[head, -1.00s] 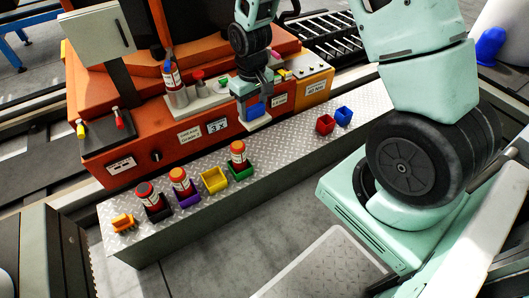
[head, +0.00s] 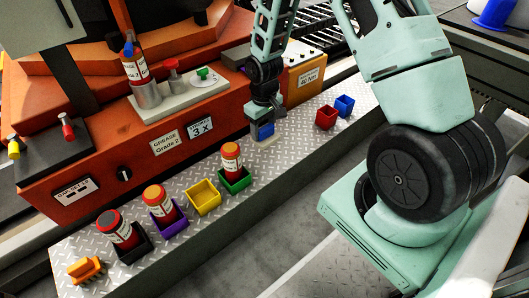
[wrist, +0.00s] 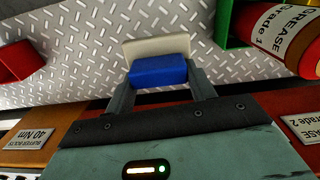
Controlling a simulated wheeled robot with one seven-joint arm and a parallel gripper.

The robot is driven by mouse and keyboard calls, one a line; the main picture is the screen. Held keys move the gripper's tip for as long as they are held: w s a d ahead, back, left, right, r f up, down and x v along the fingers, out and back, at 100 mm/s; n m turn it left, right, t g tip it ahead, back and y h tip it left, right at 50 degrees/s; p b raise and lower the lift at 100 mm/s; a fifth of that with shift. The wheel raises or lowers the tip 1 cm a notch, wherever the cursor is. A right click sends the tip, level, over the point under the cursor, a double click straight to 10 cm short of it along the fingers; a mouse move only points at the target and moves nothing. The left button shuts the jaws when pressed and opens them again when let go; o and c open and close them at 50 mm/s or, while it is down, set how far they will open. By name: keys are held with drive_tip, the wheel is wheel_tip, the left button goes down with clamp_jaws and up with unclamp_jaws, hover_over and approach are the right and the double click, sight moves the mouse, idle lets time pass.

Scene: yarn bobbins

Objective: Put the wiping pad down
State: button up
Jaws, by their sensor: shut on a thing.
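The wiping pad has a blue grip block (wrist: 158,71) and a pale, whitish pad (wrist: 157,46). In the head view the pad (head: 264,140) is at or just above the diamond-plate bench top (head: 300,128), in front of the orange machine. I cannot tell whether it touches the plate. My gripper (head: 265,128) points down from above and is shut on the blue block. In the wrist view its two fingers (wrist: 160,84) stand on either side of the block.
A green bin (head: 235,185) with a red grease cartridge (head: 231,158) stands left of the pad. Yellow (head: 203,198), purple and black bins lie further left. A red bin (head: 326,117) and blue bin (head: 344,105) stand to the right. Bare plate lies between.

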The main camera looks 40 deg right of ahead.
wheel_tip(320, 180, down, 8)
drive_tip(key=b, duration=0.3)
drive_tip(key=shift+b, duration=0.4)
drive_tip(key=shift+f, duration=0.1)
drive_tip(key=o, duration=1.3)
